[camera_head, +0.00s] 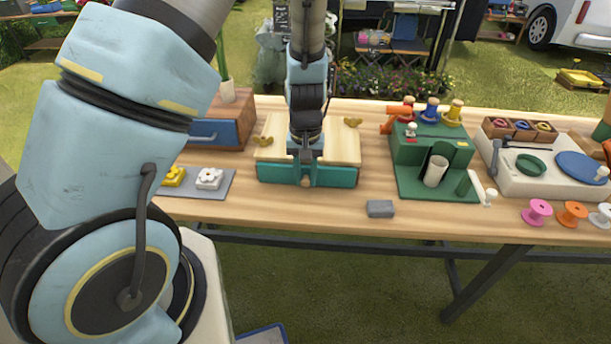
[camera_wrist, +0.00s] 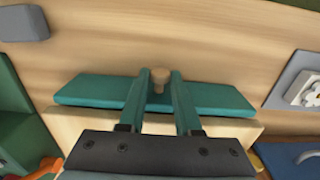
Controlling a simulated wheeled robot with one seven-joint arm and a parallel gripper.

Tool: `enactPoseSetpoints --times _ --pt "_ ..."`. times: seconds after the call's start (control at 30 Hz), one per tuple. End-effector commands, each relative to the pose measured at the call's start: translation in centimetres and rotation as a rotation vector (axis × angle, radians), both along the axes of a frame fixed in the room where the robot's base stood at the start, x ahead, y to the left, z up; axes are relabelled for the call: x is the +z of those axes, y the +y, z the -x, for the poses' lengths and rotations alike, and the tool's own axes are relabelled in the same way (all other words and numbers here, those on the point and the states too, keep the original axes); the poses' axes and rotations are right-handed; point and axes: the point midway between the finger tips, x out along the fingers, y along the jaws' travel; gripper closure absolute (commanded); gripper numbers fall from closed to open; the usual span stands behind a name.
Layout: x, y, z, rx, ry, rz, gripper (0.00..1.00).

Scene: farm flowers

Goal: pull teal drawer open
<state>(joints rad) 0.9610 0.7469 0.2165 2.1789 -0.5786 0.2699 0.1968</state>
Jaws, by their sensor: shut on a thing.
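The teal drawer (camera_head: 335,177) is the front of a light wooden box (camera_head: 342,146) on the table, below my arm. In the wrist view the teal drawer front (camera_wrist: 90,91) runs across the picture, with the pale box top behind it. My gripper (camera_head: 306,180) is at the middle of the drawer front. In the wrist view its two teal fingers (camera_wrist: 159,88) are closed around the round wooden knob (camera_wrist: 158,76), one on each side. I cannot tell whether a gap shows between the drawer front and the box.
A grey block (camera_head: 380,209) lies on the table in front, to the right. A green stand (camera_head: 428,190) with spools is to the right. A brown box with a blue drawer (camera_head: 206,133) and a grey flower tray (camera_head: 222,191) are to the left. Bare wood lies before the drawer.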

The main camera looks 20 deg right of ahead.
Motion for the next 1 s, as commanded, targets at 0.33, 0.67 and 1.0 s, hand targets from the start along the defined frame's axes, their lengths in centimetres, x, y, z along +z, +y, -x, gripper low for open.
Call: enactPoseSetpoints --times 0.33,0.67,1.0 --pt "0.02 0.0 0.0 0.0 0.0 0.0 1.0" --pt "0.03 0.01 0.0 0.0 0.0 0.0 1.0" --pt "0.03 0.0 -0.01 0.0 0.0 0.0 1.0"
